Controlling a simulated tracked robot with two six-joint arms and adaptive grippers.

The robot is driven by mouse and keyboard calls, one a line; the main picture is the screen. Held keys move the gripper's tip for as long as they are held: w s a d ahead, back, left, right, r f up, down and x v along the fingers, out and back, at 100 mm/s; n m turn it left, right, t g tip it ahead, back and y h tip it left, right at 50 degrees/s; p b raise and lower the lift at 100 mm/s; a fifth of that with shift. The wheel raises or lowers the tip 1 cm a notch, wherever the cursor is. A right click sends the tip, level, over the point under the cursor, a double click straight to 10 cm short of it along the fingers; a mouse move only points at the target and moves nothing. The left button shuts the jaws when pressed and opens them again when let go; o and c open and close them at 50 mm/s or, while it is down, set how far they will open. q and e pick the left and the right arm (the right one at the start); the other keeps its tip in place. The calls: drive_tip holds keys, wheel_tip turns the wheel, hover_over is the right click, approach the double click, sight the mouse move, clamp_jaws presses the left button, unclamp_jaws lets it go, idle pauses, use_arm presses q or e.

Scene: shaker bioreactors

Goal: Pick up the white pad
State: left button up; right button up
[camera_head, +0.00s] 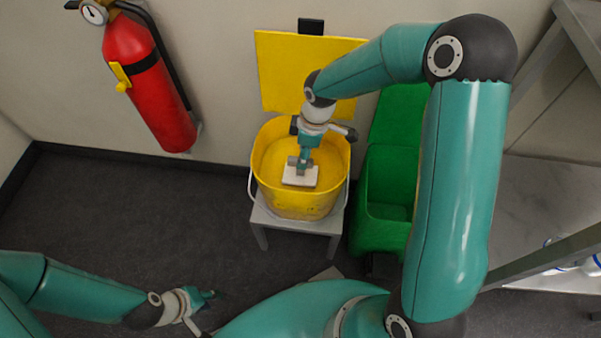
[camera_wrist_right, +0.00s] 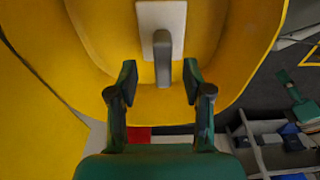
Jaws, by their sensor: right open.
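The white pad (camera_head: 290,180) lies inside the yellow bucket (camera_head: 265,187). In the right wrist view the white pad (camera_wrist_right: 148,22) has a grey upright handle (camera_wrist_right: 162,62). My right gripper (camera_head: 304,160) reaches down into the bucket over the pad. In the right wrist view my right gripper (camera_wrist_right: 158,82) is open, one finger on each side of the handle's near end, with visible gaps. Neither finger appears to touch it. My left gripper (camera_head: 206,298) is low over the dark floor, away from the bucket; its opening is unclear.
The bucket stands on a small grey stool (camera_head: 290,224) against the wall. A yellow board (camera_head: 278,75) is behind it. A green bin (camera_head: 385,225) stands close on its right. A red fire extinguisher (camera_head: 145,85) hangs at left. The floor at left is clear.

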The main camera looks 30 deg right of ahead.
sight(292, 176)
drive_tip(key=f, duration=0.2)
drive_tip(key=f+b, duration=0.1)
drive_tip(key=a+f+b, duration=0.1)
drive_tip(key=f, duration=0.1)
drive_tip(key=shift+w+a+f, duration=0.1)
drive_tip(key=shift+w+f, duration=0.15)
drive_tip(key=shift+f, duration=0.05)
clamp_jaws()
